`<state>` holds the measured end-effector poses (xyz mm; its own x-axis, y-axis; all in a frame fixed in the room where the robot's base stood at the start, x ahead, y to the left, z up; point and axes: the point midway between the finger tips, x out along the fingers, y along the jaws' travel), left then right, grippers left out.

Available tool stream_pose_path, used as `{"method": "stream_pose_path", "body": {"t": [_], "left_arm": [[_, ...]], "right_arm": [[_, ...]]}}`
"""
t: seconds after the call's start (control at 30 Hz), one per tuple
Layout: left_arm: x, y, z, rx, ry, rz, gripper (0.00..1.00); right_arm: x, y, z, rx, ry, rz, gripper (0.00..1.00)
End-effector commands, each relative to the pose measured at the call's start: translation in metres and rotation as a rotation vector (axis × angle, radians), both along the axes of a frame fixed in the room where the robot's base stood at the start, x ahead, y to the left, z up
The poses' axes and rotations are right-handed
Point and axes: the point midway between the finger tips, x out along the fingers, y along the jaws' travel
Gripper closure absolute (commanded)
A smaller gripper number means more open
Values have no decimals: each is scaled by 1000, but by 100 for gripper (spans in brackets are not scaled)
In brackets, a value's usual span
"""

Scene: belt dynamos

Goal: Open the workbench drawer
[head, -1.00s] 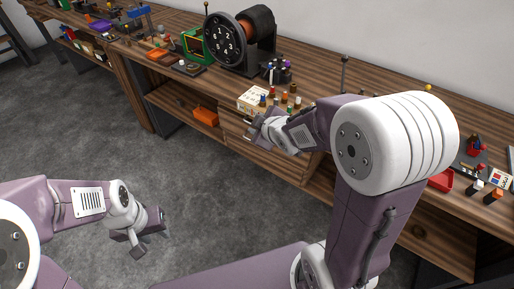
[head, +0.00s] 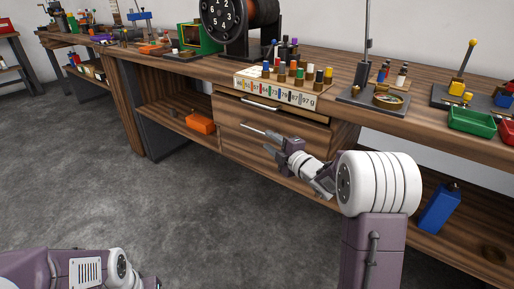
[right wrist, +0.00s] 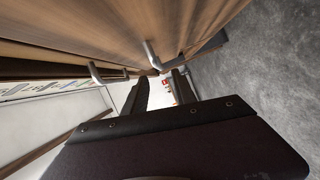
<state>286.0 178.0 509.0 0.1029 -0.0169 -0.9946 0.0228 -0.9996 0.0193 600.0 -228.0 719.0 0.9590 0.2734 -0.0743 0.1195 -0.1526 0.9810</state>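The wooden workbench has two stacked drawers under its top. The upper drawer (head: 290,117) has a metal bar handle (head: 260,104); the lower drawer (head: 244,143) has a similar handle (head: 258,131). My right gripper (head: 273,144) is in front of the lower drawer, by the right end of its handle. In the right wrist view its fingers (right wrist: 160,86) are apart, with a bar handle (right wrist: 153,58) just beyond the tips; I cannot tell if they touch. Another handle (right wrist: 107,77) lies further left there. My left gripper is mostly cut off at the bottom edge of the head view.
A numbered rack (head: 280,90) with coloured pegs stands above the drawers. An orange box (head: 200,123) is on the lower shelf at left, a blue object (head: 438,208) at right. A green tray (head: 471,122) is on the bench. The grey floor in front is clear.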

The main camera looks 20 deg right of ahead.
Motion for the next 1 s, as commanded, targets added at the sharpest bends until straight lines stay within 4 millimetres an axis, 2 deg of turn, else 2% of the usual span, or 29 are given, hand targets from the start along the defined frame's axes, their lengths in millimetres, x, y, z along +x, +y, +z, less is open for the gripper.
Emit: {"method": "stream_pose_path", "body": {"t": [0.17,0.27,0.4,0.6,0.93,0.97,1.0], "left_arm": [[0,0,3,0,-1,0,64],[0,0,6,0,-1,0,64],[0,0,-9,0,0,0,64],[0,0,-16,0,0,0,64],[0,0,-16,0,0,0,64],[0,0,-16,0,0,0,64],[0,0,-16,0,0,0,64]], "right_arm": [[6,2,2,1,0,0,67],[23,8,0,1,2,2,67],[53,16,-6,0,-2,2,67],[81,23,-6,1,0,0,67],[87,25,-5,1,1,-1,67],[87,25,-5,1,1,-1,73],[87,25,-5,1,1,-1,84]]}}
